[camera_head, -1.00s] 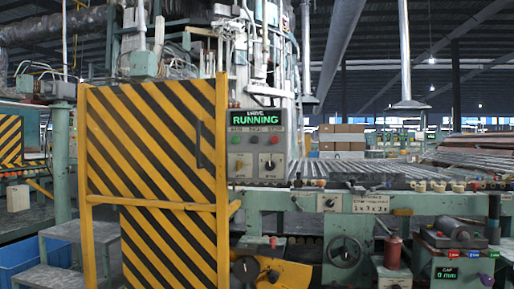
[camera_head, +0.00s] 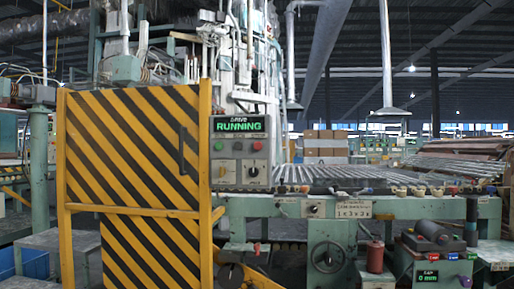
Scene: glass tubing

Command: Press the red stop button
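The control panel (camera_head: 228,170) stands just right of the striped gate, near the middle of the head view. Its display (camera_head: 239,125) reads "RUNNING" in green letters. Below the display are a green button (camera_head: 219,146), a dark or grey middle button (camera_head: 238,146) and a red button (camera_head: 256,146) at the right. A black knob (camera_head: 253,171) sits below the red button. The small labels above the buttons are too blurred to read surely. My gripper is not in view, and nothing covers the panel.
A yellow-and-black striped gate (camera_head: 130,150) with a dark handle stands left of the panel. A roller conveyor (camera_head: 335,176) runs right of it. A small red part (camera_head: 257,247) shows below the panel. A handwheel (camera_head: 327,257), a red cylinder (camera_head: 375,256) and a gauge unit (camera_head: 427,276) are at lower right.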

